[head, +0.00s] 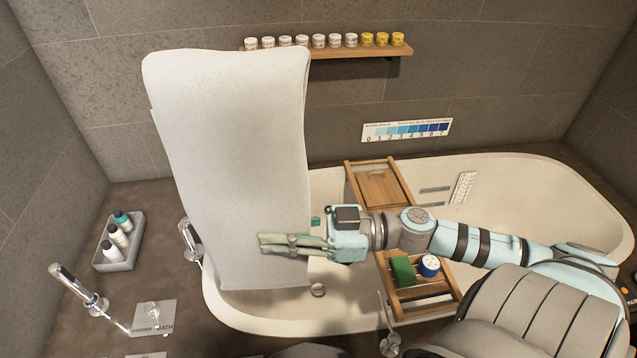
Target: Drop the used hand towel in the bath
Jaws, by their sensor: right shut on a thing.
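A large white towel (228,150) hangs upright in the left middle of the head view, in front of the wall and over the left end of the bath. My right gripper (266,245) is shut on the towel at its lower right part. The bath (520,200) is a long cream tub; its left end is partly hidden by the towel. The towel's lower edge shows against the tub's left end; I cannot tell if it touches the tub. My left gripper is not in view.
A wooden bath tray (380,185) spans the tub, with a green block (403,270) and a small round tin (429,265) on it. A grey caddy of bottles (118,240) stands left. Chrome taps (78,290) stand front left. A wall shelf (350,51) holds several small jars.

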